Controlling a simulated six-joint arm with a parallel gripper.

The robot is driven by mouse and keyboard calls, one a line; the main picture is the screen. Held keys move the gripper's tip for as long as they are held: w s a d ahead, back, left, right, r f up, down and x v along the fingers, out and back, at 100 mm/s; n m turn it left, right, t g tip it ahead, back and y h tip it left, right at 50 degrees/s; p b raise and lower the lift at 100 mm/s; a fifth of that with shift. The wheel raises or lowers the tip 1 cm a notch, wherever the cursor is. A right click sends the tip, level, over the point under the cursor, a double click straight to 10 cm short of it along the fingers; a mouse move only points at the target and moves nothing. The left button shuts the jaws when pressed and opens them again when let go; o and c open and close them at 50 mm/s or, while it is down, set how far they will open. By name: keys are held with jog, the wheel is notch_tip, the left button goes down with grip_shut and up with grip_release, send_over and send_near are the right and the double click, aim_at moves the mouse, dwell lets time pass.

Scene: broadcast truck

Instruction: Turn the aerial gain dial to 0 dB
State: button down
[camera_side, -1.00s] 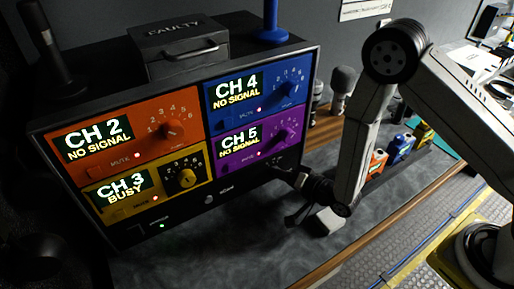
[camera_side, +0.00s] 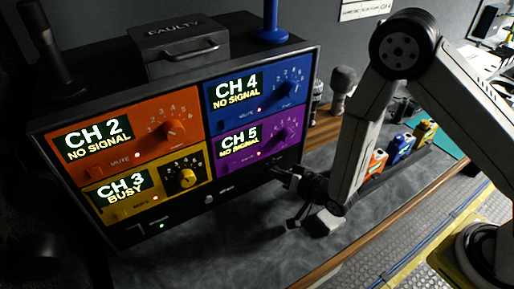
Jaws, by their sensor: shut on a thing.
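The rack's bottom black strip (camera_side: 190,213) runs under the coloured channel panels, with tiny lettering that I cannot read. My gripper (camera_side: 280,173) is at the right end of this strip, low on the rack's front. It is shut on a small part there, which I take to be the aerial gain dial. The jaws hide that dial, so its pointer and scale cannot be read. A small grey round part (camera_side: 208,199) sits further left on the strip, apart from my gripper.
Orange, blue, yellow and purple panels with their own dials fill the rack above; the purple panel (camera_side: 258,141) is just above my gripper.

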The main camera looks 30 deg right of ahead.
jog(key=shift+c, duration=1.4)
grip_release()
jog(key=shift+v, duration=3.9)
